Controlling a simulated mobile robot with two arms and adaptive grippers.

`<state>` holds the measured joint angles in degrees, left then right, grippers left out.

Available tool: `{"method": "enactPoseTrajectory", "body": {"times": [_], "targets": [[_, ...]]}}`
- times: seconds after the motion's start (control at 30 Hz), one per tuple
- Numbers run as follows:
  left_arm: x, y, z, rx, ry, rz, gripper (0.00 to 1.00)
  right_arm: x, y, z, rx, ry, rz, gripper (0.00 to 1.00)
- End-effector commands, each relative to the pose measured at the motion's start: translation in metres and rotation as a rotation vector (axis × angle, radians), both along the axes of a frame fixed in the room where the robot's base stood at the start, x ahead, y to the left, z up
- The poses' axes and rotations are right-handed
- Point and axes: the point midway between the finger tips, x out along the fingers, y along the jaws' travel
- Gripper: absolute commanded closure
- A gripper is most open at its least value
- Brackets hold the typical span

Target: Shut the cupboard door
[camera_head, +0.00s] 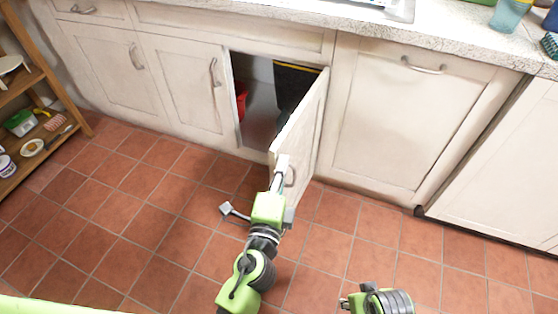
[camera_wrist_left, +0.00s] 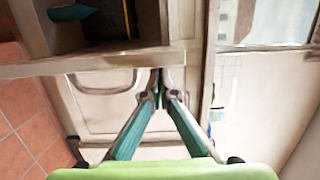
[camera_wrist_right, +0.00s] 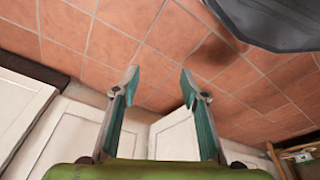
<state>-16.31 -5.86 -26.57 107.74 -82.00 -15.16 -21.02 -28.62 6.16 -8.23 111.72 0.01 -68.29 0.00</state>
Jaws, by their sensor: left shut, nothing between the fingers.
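The cupboard door (camera_head: 302,132) is white and stands well open, hinged on the right of its opening (camera_head: 258,100). Its handle (camera_head: 291,176) is low in the head view, partly hidden by my left gripper. My left gripper (camera_head: 281,163) is shut and empty, its tips at the door's free edge. In the left wrist view the closed fingertips (camera_wrist_left: 161,78) overlap the door edge (camera_wrist_left: 90,64), beside the handle (camera_wrist_left: 105,84); I cannot tell whether they touch. My right gripper (camera_wrist_right: 158,78) is open and empty over the floor.
A red item (camera_head: 241,98) and a dark bin-like object (camera_head: 293,84) are inside the cupboard. Shut cabinet fronts (camera_head: 395,115) flank it under the counter (camera_head: 460,38). A wooden shelf (camera_head: 68,105) stands at the left. The tiled floor (camera_head: 150,235) is clear.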

Motion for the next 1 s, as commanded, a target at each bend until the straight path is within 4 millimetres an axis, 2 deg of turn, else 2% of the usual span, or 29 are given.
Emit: {"method": "enactPoseTrajectory", "body": {"times": [0.67,0.87,1.0], "targets": [[-0.001,0.003,0.001,0.004,-0.001,-0.011,1.0,0.001,0.0,0.004,0.0,-0.006,0.0,0.6],[0.006,0.02,0.002,0.008,-0.003,-0.054,1.0,-0.006,-0.001,-0.021,-0.003,0.016,0.003,0.6],[0.015,0.039,0.003,0.012,-0.004,-0.103,1.0,-0.011,-0.002,-0.038,-0.004,0.026,0.004,0.6]]}}
